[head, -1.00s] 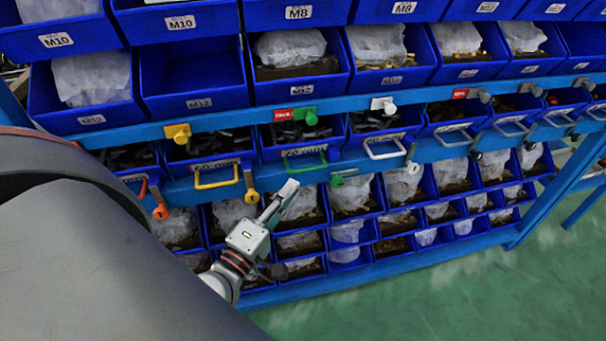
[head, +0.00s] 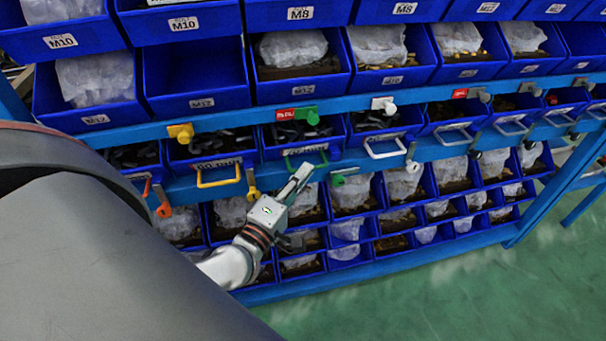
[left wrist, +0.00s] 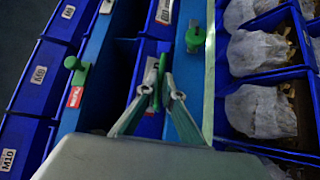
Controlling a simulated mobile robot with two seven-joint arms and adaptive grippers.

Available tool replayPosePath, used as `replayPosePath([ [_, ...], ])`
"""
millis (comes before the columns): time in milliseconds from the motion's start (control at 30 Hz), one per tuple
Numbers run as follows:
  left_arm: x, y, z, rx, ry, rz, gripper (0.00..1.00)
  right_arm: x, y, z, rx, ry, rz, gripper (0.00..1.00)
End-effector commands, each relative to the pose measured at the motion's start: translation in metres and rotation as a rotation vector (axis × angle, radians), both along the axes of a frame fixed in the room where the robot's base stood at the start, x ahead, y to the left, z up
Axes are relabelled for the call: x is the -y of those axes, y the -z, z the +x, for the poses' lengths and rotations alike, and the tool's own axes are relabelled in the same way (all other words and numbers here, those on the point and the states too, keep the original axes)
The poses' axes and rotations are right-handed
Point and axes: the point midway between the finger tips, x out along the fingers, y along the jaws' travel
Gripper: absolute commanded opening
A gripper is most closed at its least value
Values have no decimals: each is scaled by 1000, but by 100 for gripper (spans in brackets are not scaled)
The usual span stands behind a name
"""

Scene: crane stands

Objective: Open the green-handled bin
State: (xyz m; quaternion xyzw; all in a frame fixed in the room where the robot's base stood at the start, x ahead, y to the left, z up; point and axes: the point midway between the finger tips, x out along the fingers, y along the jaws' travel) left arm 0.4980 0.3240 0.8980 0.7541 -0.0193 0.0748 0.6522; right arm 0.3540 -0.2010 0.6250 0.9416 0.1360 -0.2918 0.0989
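The green-handled bin (head: 275,139) is a blue bin in the middle row of the rack, below a red label and a green knob. Its green handle (head: 291,166) is on the front, and the handle also shows in the left wrist view (left wrist: 162,64). My left gripper (head: 304,170) is at the middle of the handle's bar. In the left wrist view its two fingers (left wrist: 158,86) draw close together with the handle between them, so it looks shut on the handle. The fingertips partly hide the bar. The bin sits in its row. My right gripper is not in view.
A yellow-handled bin (head: 217,177) is to the left and a white-handled bin (head: 384,148) to the right. Yellow (head: 252,187) and green (head: 338,180) knobs stick out from the blue rail. Lower bins hold bagged parts. Green floor (head: 430,290) is clear at lower right.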

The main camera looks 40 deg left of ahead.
Motion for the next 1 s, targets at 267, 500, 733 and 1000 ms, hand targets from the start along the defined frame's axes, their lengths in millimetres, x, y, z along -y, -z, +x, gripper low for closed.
replayPosePath([
  [267, 13, -1, -11, -2, 0, -3, 0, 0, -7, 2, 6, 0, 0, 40],
  [500, 50, -1, -43, -4, 1, -4, 0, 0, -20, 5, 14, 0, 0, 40],
  [733, 92, 0, -78, -4, 2, -3, 0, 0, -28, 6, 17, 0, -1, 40],
  [1000, 128, 0, -110, -2, 1, -1, 0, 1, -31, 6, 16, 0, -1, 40],
])
